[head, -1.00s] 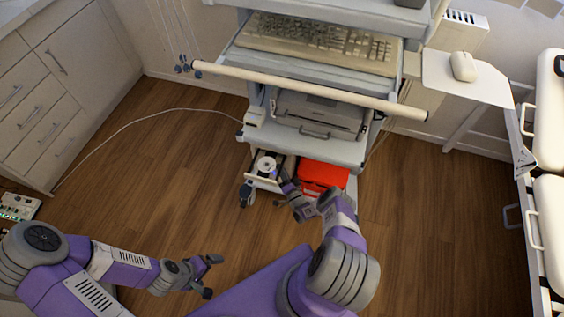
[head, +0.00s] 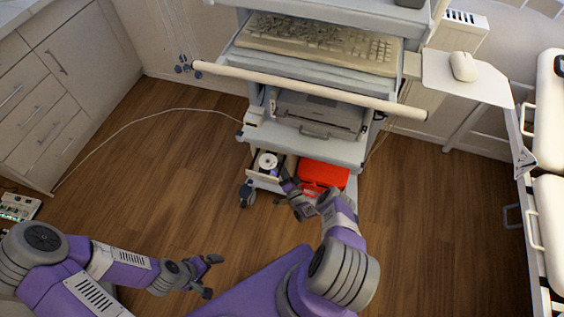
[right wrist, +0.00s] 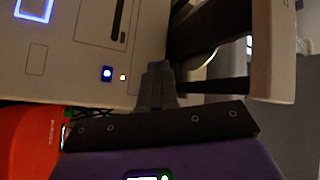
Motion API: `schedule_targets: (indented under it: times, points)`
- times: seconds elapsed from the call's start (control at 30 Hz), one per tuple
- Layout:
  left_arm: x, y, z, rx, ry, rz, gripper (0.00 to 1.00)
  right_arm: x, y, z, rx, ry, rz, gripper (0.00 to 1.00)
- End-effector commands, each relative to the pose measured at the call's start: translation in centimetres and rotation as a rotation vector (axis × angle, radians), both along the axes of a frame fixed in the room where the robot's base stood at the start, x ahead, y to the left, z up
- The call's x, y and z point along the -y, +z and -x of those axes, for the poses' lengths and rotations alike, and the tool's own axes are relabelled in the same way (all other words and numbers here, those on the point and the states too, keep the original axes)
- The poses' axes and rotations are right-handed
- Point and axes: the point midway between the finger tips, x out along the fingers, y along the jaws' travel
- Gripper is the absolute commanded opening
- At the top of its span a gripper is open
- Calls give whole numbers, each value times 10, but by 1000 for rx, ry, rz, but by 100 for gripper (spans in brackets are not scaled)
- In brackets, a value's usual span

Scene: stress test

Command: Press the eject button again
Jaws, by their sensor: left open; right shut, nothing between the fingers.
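In the right wrist view, a cream device panel (right wrist: 75,50) carries a round button lit blue (right wrist: 107,73), with a small pale light beside it. A dark slot (right wrist: 119,22) and a blue-lit square outline (right wrist: 35,8) are on the same panel. My right gripper (right wrist: 157,78) is shut and empty, to the right of the blue button and apart from it in the picture. Contact with the panel cannot be told. In the head view my right gripper (head: 286,178) is at the cart's low shelf. My left gripper (head: 211,275) is open and empty above the floor.
A red box (head: 323,174) sits on the low shelf, right of my right gripper. A white round object (head: 267,161) is to its left. A printer (head: 318,110) and keyboard (head: 315,42) are above, with a long handle bar (head: 310,90) in front.

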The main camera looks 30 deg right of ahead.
Motion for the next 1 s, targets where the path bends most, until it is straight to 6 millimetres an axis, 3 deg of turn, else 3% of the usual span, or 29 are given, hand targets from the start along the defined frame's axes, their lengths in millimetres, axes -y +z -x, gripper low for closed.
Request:
schedule_targets:
  times: [1.0]
  points:
    - [0,8,0,0,0,0,100,-18,0,16,-2,0,-1,0]
